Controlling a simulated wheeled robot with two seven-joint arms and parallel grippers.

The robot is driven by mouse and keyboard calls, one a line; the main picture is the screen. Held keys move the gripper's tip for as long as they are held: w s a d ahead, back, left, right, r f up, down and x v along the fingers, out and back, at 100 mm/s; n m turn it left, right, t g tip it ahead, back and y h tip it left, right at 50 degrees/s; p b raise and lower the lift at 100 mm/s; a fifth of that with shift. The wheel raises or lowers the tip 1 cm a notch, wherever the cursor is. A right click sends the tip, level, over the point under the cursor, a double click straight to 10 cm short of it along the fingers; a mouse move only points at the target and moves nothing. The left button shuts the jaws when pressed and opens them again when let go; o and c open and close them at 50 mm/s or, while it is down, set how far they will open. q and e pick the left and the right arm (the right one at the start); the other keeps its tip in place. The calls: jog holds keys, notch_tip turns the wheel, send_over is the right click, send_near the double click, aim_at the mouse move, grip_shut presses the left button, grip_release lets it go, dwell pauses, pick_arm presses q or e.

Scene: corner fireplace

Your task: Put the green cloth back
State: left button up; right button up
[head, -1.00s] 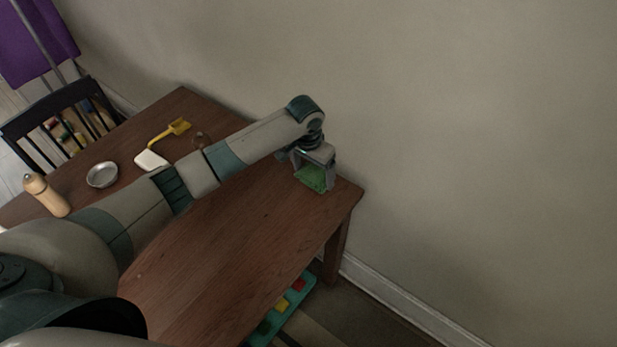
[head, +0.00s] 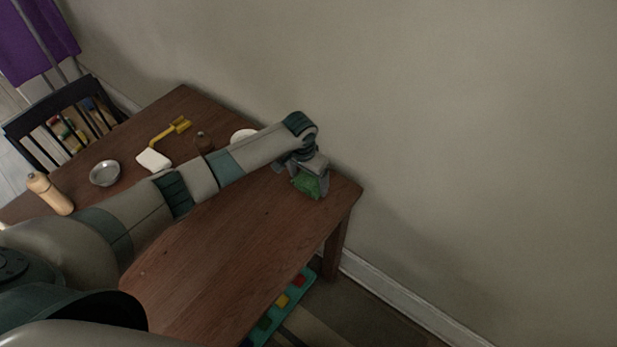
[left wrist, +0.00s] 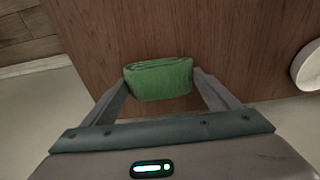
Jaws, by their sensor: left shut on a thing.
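The green cloth (head: 307,184) is folded into a small bundle. My left gripper (head: 311,188) is shut on it, near the far right end of the wooden table (head: 230,240). In the left wrist view the cloth (left wrist: 158,80) sits between the two fingers, with the table top behind it. I cannot tell whether the cloth touches the table. My right gripper is not in view.
A white round dish (head: 243,135) lies behind my left arm. A white block (head: 153,160), yellow tool (head: 170,131), metal bowl (head: 105,173) and wooden bottle (head: 49,194) stand to the left. The wall is close behind; the table's front is clear.

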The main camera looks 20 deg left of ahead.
aim_at(305, 184)
pick_arm(q)
jog(key=shift+f, duration=0.1)
jog(key=o, duration=1)
notch_tip(305, 184, up, 12)
jog(key=s+b, duration=0.1)
jog(key=b, duration=0.1)
jog(key=shift+s+a, duration=0.3)
jog(key=shift+s, duration=0.05)
dwell(0.4)
